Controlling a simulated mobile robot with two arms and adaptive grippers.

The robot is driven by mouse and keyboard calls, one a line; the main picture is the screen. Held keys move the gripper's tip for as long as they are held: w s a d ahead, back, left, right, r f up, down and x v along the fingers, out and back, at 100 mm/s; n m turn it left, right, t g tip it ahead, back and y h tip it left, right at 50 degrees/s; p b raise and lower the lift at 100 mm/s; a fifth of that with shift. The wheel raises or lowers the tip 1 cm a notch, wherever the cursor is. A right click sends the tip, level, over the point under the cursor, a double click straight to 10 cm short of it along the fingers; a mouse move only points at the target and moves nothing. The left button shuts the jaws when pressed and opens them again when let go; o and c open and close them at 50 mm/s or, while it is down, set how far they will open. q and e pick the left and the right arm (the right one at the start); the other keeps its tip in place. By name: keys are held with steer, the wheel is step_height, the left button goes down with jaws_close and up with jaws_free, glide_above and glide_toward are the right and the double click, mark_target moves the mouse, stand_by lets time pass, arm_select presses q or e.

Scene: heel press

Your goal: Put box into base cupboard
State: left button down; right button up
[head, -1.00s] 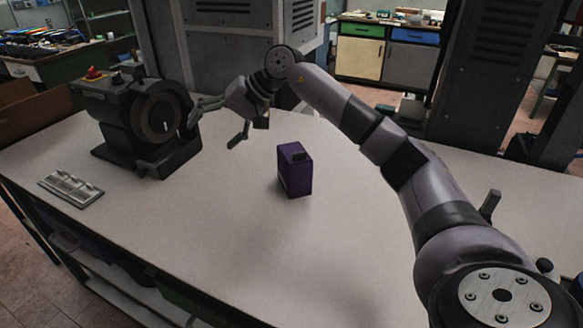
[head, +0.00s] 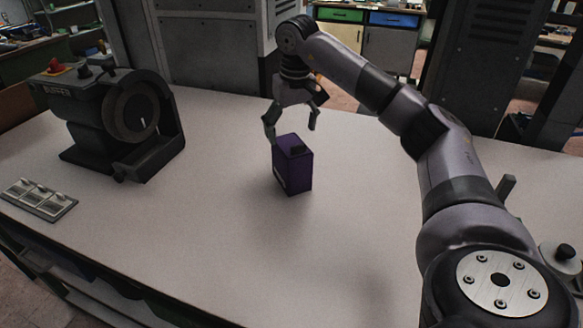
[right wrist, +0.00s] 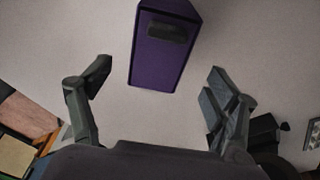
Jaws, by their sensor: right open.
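A purple box (head: 294,168) with a dark patch on its top stands upright near the middle of the white table. It also shows in the right wrist view (right wrist: 162,48), at the top centre, beyond the fingertips. My right gripper (head: 291,126) is open and empty, pointing down just above and behind the box. In the right wrist view, its two fingers (right wrist: 158,80) are spread wide, with the box lying ahead between their lines. I cannot tell whether a finger touches the box. My left gripper is not in view. No cupboard can be clearly tied to the task.
A dark buffer machine (head: 110,120) stands at the table's left. A small plate with several metal pieces (head: 38,199) lies at the left front edge. Shelves (head: 100,290) show under the table. Cabinets (head: 365,40) stand behind. The white table (head: 230,250) is clear in front of the box.

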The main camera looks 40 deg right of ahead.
mark_target(291, 140)
step_height(291, 140, down, 3)
steer(key=shift+w+r, duration=0.15)
steer(key=shift+r, duration=0.05)
steer(key=shift+f, duration=0.45)
step_height(291, 140, down, 4)
steer(key=shift+d+f+p, duration=0.15)
steer(key=shift+p, duration=0.85)
steer(key=shift+f, duration=0.35)
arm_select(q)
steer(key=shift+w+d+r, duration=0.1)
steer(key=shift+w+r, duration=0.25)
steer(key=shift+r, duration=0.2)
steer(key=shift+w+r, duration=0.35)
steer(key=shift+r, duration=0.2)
arm_select(e)
steer(key=shift+c, duration=0.2)
steer(key=c, duration=1.3)
steer(key=shift+r, duration=0.1)
